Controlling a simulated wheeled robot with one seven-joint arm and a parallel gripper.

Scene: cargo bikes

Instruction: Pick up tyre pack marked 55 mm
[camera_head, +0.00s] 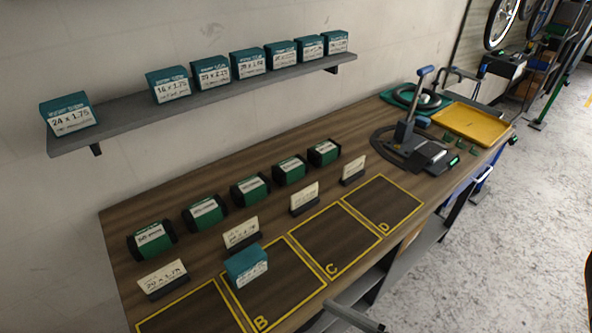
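Several green packs with black ends and white labels stand in a slanting row on the wooden bench, below the shelf. They are the nearest-left pack (152,239), the second (205,213), the middle one (250,189), the fourth (289,171) and the far-right one (324,153). Their label print is too small to read surely, so I cannot tell which is marked 55 mm. The packs stand apart from each other. My gripper is not clearly in view.
Cards (163,278) stand before the packs. A teal box (246,264) stands at yellow-outlined area B (287,302); areas C (335,241) and D (383,203) are empty. A shelf (130,122) holds teal boxes. A grey bar (352,316) crosses the bottom; a yellow tray (472,123) lies far right.

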